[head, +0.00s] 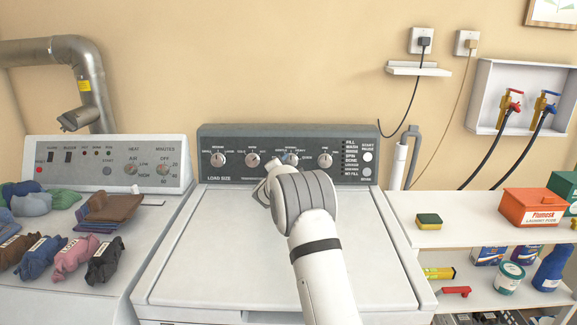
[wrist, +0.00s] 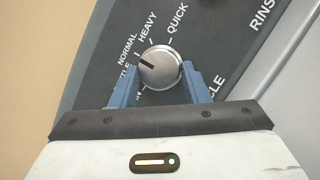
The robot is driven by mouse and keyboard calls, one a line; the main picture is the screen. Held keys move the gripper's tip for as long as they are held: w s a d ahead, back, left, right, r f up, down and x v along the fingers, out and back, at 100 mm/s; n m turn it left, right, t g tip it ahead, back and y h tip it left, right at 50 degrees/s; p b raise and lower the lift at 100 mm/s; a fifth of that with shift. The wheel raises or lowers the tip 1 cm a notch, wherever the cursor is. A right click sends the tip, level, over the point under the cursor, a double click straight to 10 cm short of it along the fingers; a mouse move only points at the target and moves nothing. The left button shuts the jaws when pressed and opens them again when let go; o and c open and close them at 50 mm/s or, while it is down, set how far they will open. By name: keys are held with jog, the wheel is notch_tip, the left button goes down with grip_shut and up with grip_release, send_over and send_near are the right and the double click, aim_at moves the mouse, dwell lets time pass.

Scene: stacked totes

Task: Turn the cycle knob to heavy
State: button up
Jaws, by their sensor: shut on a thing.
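The cycle knob (wrist: 166,75) is a round silver dial with a dark pointer line, on the washer's dark control panel. In the wrist view its pointer faces left and slightly up, on the side of the NORMAL label and away from the HEAVY label (wrist: 147,27). My gripper (wrist: 165,85) has its two blue fingers on either side of the knob, shut on it. In the head view the cycle knob (head: 291,158) is the third dial from the left, and my gripper (head: 278,162) reaches it, its fingers hard to make out.
The other washer knobs (head: 219,159) flank it along the panel. A dryer (head: 110,165) with folded and rolled clothes stands at left. A shelf (head: 470,236) with a sponge and laundry boxes is at right. The washer lid (head: 200,265) is clear apart from my arm above it.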

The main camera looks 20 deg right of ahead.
jog(key=c, duration=0.3)
jog(key=shift+f+m+b, duration=0.1)
jog(key=shift+m+b, duration=0.2)
jog(key=shift+b, duration=0.2)
jog(key=shift+a+m+g+b, duration=0.1)
jog(key=shift+m+g+b, duration=0.5)
jog(key=shift+m+b, duration=0.55)
jog(key=m+b, duration=0.1)
jog(key=m+g+b, duration=0.1)
jog(key=m, duration=0.1)
jog(key=shift+w+r+h, duration=0.1)
jog(key=shift+r+h, duration=0.15)
jog(key=shift+h, duration=0.05)
jog(key=shift+r+m+g+b, duration=0.15)
jog(key=shift+m+g+b, duration=0.35)
jog(key=shift+m, duration=0.65)
